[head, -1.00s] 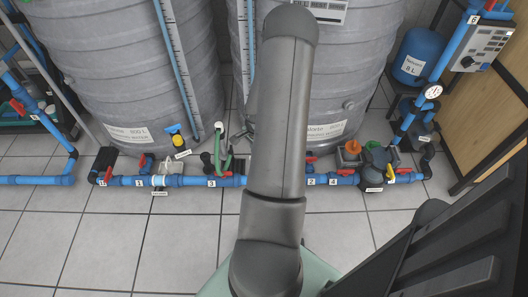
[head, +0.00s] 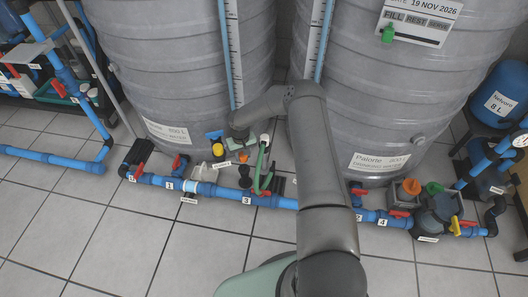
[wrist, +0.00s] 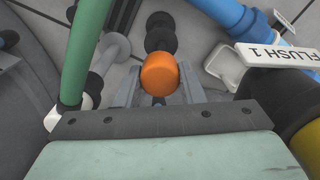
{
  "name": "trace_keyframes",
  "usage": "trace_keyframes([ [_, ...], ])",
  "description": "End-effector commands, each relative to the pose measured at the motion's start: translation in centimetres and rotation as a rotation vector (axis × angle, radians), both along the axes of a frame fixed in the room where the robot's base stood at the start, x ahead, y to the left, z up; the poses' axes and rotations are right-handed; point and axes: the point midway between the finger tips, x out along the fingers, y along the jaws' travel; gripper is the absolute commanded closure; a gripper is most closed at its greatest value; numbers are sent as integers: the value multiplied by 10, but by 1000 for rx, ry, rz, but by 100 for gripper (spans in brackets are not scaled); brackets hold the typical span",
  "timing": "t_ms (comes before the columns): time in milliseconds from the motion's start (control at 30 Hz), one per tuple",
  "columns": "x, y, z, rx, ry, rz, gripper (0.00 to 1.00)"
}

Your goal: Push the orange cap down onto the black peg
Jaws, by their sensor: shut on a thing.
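The orange cap (wrist: 160,74) sits between the fingers of my gripper (wrist: 160,88) in the wrist view. My gripper is shut on it. In the head view my gripper (head: 242,150) points down at the pipe row, with the small orange cap (head: 243,158) at its tip. The black peg (wrist: 160,32) shows just beyond the cap in the wrist view. In the head view the black peg (head: 244,174) stands directly below the cap. I cannot tell whether cap and peg touch.
A green hose (head: 261,168) rises close to the right of my gripper. A label reading FLUSH 1 (wrist: 265,56) and blue pipe (wrist: 228,18) are close by. A blue-and-yellow valve (head: 217,145) stands to the left. Large grey tanks (head: 190,70) stand behind; the floor in front is clear.

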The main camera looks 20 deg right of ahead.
Motion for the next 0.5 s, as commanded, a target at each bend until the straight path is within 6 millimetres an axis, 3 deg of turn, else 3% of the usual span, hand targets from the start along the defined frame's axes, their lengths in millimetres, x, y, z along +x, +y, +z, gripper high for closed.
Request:
trace_keyframes([
  [500,0,1,-5,1,1,3,85],
])
